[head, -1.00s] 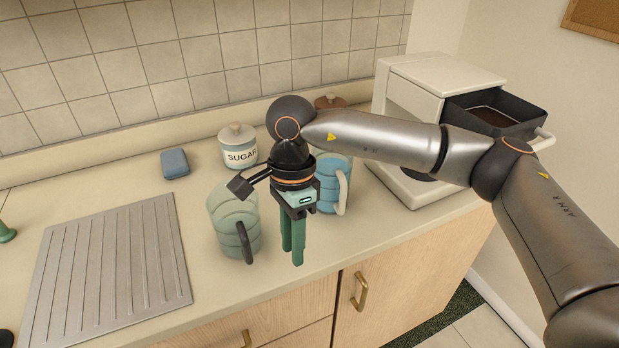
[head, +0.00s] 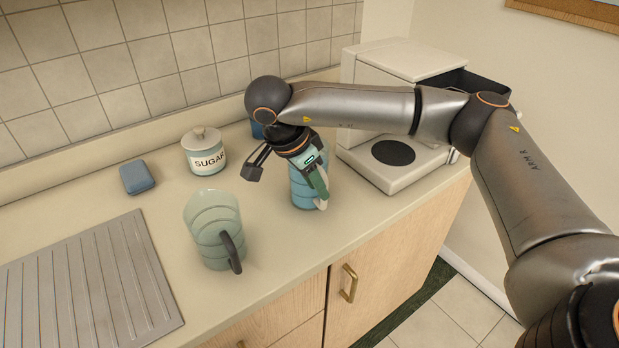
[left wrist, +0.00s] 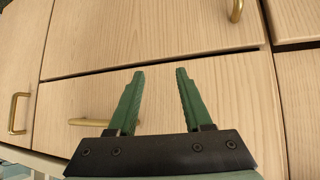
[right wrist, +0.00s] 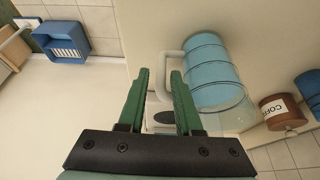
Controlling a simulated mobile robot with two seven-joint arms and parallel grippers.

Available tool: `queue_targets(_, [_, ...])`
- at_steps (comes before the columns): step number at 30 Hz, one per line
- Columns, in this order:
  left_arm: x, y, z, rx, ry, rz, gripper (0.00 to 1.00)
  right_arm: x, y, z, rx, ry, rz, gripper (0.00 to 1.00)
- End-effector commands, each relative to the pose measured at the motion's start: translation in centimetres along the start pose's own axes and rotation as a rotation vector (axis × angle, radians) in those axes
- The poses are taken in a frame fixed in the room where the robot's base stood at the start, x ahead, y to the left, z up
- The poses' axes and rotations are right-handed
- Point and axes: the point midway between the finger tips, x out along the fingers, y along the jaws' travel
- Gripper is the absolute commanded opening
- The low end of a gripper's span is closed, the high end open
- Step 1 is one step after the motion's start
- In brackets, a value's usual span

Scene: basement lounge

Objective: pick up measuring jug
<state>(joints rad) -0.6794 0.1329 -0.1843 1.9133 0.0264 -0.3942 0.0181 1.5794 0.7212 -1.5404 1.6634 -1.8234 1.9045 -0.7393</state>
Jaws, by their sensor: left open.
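Two ribbed jugs stand upright on the counter. One is clear greenish with a dark handle (head: 214,235). The other is blue with a white handle (head: 302,190); it shows large in the right wrist view (right wrist: 205,72), its handle toward my fingers. My right gripper (head: 322,185) is tilted over the blue jug and partly covers it in the head view. Its green fingers (right wrist: 160,75) are apart, with the white handle appearing between their tips; contact is unclear. My left gripper (left wrist: 159,75) is open and empty, facing the wooden cabinet fronts, and out of the head view.
A sugar jar (head: 204,155) and a small blue-grey case (head: 137,176) stand behind the jugs. A white appliance (head: 385,100) is at the right. A ridged metal drainer (head: 90,285) lies at the left. A brown coffee jar (right wrist: 283,112) stands beyond the blue jug.

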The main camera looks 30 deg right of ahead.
Motion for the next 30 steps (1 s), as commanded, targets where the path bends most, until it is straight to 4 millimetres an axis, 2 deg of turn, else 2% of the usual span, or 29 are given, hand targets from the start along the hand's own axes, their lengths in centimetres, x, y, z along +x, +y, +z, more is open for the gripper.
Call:
queue_targets(12, [-0.7,0.1,-0.8,-0.002,0.002,0.0,0.5,5.0,-0.1,-0.5,-0.001,0.0,0.003,0.33])
queue_targets(20, [-0.7,0.1,-0.8,-0.002,0.002,0.0,0.5,5.3,-0.2,-0.5,-0.001,-0.001,0.001,0.33])
queue_targets(29, [-0.7,0.1,-0.8,-0.002,0.002,0.0,0.5,5.3,-0.2,-0.5,-0.001,-0.001,0.001,0.01])
queue_targets(30, [-0.7,0.1,-0.8,-0.002,0.002,0.0,0.5,5.3,-0.2,-0.5,-0.001,-0.001,0.001,0.0])
